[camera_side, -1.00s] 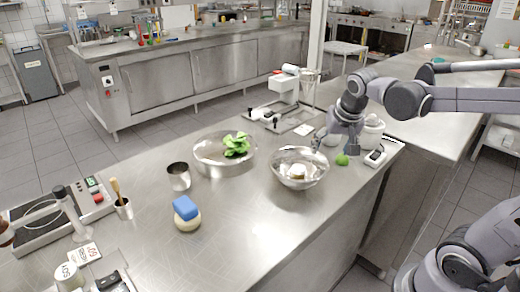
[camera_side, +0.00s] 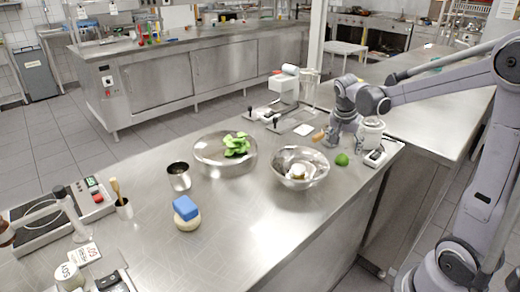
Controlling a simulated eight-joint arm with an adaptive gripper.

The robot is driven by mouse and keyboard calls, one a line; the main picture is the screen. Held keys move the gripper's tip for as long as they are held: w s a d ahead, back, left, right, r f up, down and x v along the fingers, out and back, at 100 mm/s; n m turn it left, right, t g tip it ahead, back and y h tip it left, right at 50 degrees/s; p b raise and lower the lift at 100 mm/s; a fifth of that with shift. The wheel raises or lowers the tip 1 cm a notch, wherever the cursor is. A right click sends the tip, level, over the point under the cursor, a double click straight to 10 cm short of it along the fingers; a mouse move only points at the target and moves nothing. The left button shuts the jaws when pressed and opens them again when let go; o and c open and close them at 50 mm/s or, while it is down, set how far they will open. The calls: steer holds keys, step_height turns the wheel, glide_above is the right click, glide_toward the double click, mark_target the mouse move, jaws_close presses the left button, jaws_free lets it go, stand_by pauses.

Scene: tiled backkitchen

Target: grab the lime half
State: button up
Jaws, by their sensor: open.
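The lime half (camera_side: 342,159) is a small green piece on the steel counter, just right of a shiny metal bowl (camera_side: 300,180). My gripper (camera_side: 333,141) is open, behind and slightly left of the lime half as seen here. It is apart from the lime half in the picture. Its fingers are small and partly blend with the things behind, so I cannot tell its exact height over the counter.
A white jar (camera_side: 369,132) and a small scale (camera_side: 377,157) stand right of the lime. The front middle counter is clear.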

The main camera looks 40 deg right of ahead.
mark_target(343, 156)
steer(key=shift+a+x, duration=0.15)
steer(key=shift+x, duration=1.15)
steer(key=shift+a+x, duration=0.15)
steer(key=shift+x, duration=1.2)
steer(key=shift+f, duration=0.1)
steer(key=c, duration=1.2)
